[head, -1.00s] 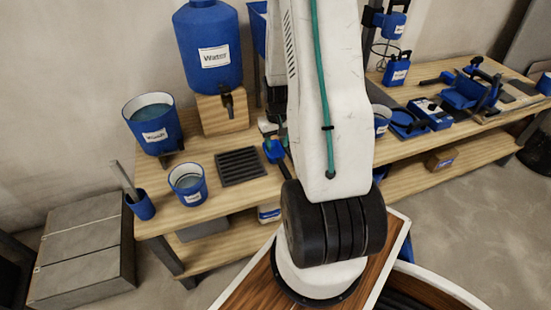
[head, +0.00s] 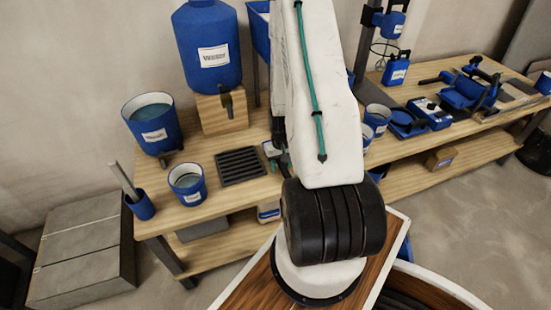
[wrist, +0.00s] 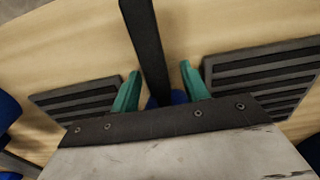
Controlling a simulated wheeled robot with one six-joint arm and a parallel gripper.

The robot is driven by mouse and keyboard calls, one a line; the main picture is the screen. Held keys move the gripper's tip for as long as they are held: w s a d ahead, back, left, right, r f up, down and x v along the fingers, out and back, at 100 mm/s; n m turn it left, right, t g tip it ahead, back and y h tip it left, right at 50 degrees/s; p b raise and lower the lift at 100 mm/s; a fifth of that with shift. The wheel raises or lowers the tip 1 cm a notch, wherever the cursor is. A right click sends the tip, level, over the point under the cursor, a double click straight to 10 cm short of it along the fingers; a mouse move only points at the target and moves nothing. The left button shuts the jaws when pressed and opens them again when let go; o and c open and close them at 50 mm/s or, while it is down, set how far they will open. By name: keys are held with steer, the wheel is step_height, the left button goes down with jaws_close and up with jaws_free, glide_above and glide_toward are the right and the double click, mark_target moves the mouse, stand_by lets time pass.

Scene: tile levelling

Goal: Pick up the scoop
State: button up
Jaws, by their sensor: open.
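In the wrist view, the scoop's dark flat handle (wrist: 147,45) runs from the top edge down between the green fingertips of my gripper (wrist: 158,80). A bit of its blue part (wrist: 178,97) shows just behind the gripper's dark front edge; the rest is hidden. My gripper is open, one finger on each side of the handle, with gaps visible. I cannot tell the height between fingertips and handle. In the head view my arm hides the scoop, and only part of my gripper (head: 272,152) shows beside the slotted rack.
A dark slotted rack (head: 240,166) lies left of my gripper on the wooden bench (head: 222,197). Another slotted plate (wrist: 270,80) shows at right in the wrist view. Blue water buckets (head: 187,184) and a large water tank (head: 207,45) stand at left. Tools (head: 470,92) crowd the right side.

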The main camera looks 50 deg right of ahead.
jaws_close()
steer(key=shift+r, duration=0.15)
